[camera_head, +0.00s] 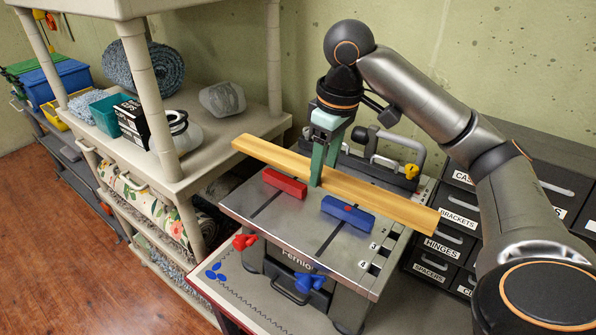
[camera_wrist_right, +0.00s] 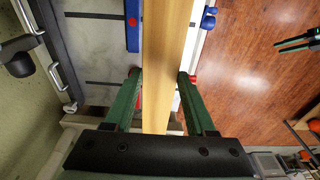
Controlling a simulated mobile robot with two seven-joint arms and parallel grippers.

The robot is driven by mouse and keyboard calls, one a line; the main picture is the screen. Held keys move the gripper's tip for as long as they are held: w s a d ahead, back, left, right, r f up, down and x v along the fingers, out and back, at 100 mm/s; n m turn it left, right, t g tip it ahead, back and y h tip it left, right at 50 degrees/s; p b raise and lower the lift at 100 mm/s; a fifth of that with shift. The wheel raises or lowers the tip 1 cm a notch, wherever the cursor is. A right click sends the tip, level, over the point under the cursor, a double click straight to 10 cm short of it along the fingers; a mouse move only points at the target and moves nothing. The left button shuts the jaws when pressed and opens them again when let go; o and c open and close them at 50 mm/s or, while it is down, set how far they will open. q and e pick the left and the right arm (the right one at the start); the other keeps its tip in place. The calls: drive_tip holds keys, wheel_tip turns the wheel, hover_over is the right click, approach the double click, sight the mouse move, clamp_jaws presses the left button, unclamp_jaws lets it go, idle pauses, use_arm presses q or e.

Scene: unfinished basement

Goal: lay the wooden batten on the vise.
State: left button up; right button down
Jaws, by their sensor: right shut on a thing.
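The wooden batten (camera_head: 385,200) is a long yellow-brown strip lying roughly level over the metal top of the vise (camera_head: 300,232), behind its red block (camera_head: 285,183) and blue block (camera_head: 347,215). Both its ends reach past the top. I cannot tell whether it touches the metal. My right gripper (camera_head: 317,180) points down and is shut on the batten near its middle. In the right wrist view the batten (camera_wrist_right: 168,50) runs between the green fingers (camera_wrist_right: 160,75). Part of my left gripper (camera_wrist_right: 300,42) seems to show at that view's right edge; its opening is unclear.
A beige shelf unit (camera_head: 205,135) with a grey roll, boxes and a jar stands left of the vise. Dark labelled drawers (camera_head: 450,235) stand to its right. A black and grey tool (camera_head: 385,150) sits behind the batten. Open wooden floor (camera_head: 60,230) lies at the front left.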

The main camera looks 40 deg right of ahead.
drive_tip(key=shift+w, duration=0.4)
drive_tip(key=shift+w+d+f, duration=0.1)
drive_tip(key=shift+w+d, duration=0.1)
drive_tip(key=w+d+f+b, duration=0.1)
drive_tip(key=w+d+f, duration=0.1)
drive_tip(key=w, duration=0.1)
drive_tip(key=w+d+f+b, duration=0.1)
drive_tip(key=w+d+f, duration=0.1)
drive_tip(key=w+f, duration=0.1)
drive_tip(key=w+d+f+b, duration=0.1)
drive_tip(key=w+d+f, duration=0.2)
drive_tip(key=shift+w+d+f, duration=0.1)
drive_tip(key=shift+w+f, duration=0.05)
drive_tip(key=shift+w+d+f, duration=0.3)
drive_tip(key=shift+w+f, duration=0.1)
wheel_tip(320, 180, down, 4)
drive_tip(key=shift+w+d+r+p, duration=0.15)
drive_tip(key=shift+r+p, duration=0.1)
drive_tip(key=shift+p, duration=0.15)
use_arm(q)
wheel_tip(320, 180, down, 2)
drive_tip(key=shift+f, duration=0.2)
drive_tip(key=shift+r, duration=0.15)
use_arm(e)
drive_tip(key=shift+f, duration=0.1)
